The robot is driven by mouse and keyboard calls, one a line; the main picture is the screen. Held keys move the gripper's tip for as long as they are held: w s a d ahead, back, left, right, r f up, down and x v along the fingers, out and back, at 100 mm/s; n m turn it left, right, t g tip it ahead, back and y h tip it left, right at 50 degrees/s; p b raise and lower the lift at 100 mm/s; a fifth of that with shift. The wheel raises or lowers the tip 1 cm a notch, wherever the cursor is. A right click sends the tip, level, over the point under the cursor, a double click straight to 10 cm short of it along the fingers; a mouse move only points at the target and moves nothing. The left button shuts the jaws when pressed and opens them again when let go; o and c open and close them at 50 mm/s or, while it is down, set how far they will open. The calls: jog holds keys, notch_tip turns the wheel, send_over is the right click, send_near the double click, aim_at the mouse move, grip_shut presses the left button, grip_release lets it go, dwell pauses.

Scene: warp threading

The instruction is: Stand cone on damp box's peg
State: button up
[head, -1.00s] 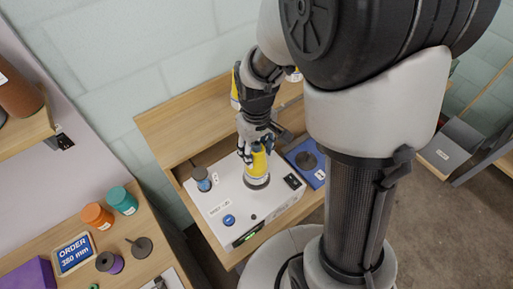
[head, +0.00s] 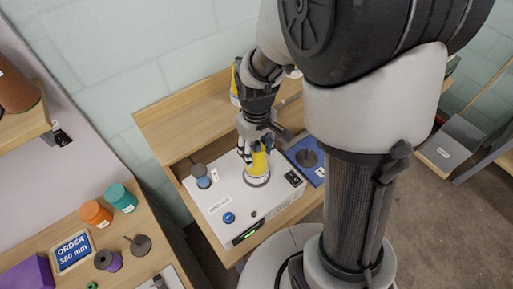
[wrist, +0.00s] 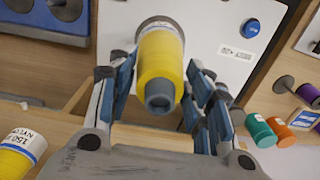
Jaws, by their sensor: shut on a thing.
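The yellow cone (head: 259,166) is upright over the round grey peg base on top of the white damp box (head: 228,192). In the wrist view the cone (wrist: 160,68) points its narrow grey tube end toward the camera, between the blue-padded fingers. My gripper (head: 252,152) is shut on the cone's upper part; it also shows in the wrist view (wrist: 163,100). The peg itself is hidden by the cone. Whether the cone's bottom rests fully on the base cannot be told.
A blue tray with a dark disc (head: 306,158) is to the right. Another yellow cone (wrist: 18,150) is at the wrist view's lower left.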

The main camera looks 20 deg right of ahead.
jog(key=shift+f, duration=0.3)
jog(key=o, duration=1)
jog(key=shift+c, duration=0.2)
